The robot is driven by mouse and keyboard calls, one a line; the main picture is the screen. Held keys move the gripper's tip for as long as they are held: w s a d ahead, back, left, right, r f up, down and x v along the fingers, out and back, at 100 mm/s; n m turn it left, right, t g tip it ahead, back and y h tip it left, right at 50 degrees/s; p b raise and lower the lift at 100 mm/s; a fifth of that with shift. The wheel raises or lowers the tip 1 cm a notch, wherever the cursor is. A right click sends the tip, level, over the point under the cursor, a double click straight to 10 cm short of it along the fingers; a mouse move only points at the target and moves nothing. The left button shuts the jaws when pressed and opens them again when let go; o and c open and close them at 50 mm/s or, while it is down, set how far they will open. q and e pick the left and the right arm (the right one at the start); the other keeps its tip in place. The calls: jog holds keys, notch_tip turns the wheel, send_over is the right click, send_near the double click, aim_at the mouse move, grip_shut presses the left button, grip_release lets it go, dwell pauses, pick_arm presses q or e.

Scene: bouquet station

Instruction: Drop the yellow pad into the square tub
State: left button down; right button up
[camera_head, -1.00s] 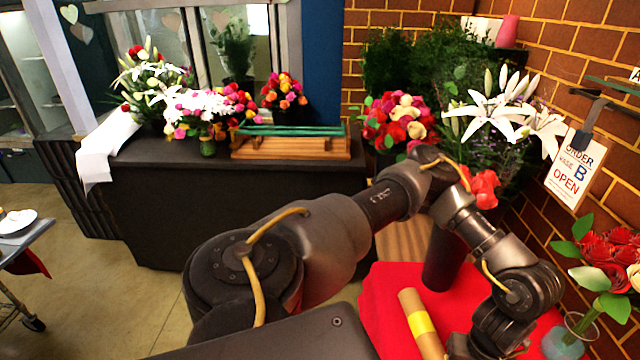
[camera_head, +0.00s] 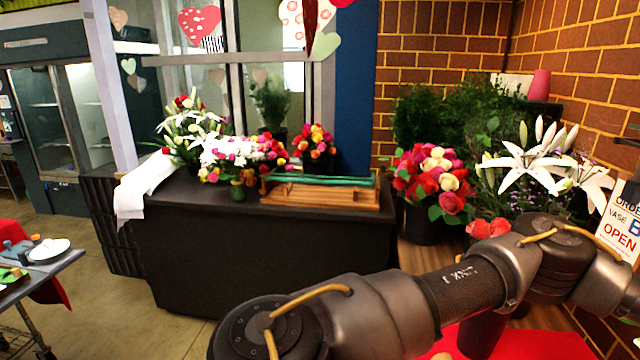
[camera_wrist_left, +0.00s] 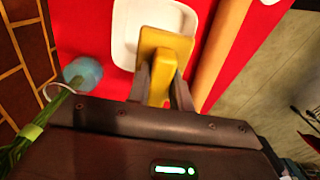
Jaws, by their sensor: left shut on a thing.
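The yellow pad (camera_wrist_left: 166,45) is in the left wrist view, held between the fingers of my left gripper (camera_wrist_left: 162,88). The gripper is shut on it. The pad shows in front of a white tub (camera_wrist_left: 124,35) with rounded corners, which sits on a red cloth (camera_wrist_left: 85,25). The pad covers part of the tub's near right side; I cannot tell its height above it. In the head view my left arm reaches to the right, and its gripper, the pad and the tub are out of frame. My right gripper is in neither view.
A tan roll (camera_wrist_left: 219,45) lies right of the tub. A bluish vase (camera_wrist_left: 82,72) with green stems stands to its left. In the head view, white lilies (camera_head: 540,165) and red roses (camera_head: 432,185) stand behind my arm. A brick wall (camera_head: 585,65) bounds the right.

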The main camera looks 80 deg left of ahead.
pick_arm(q)
notch_tip(320, 180, down, 4)
jog(key=shift+r+b, duration=0.15)
jog(key=shift+b, duration=0.9)
jog(key=shift+f+b, duration=0.3)
jog(key=shift+f, duration=0.2)
jog(key=c, duration=1.2)
grip_release()
jog(key=shift+o, duration=0.2)
jog(key=shift+r, duration=0.1)
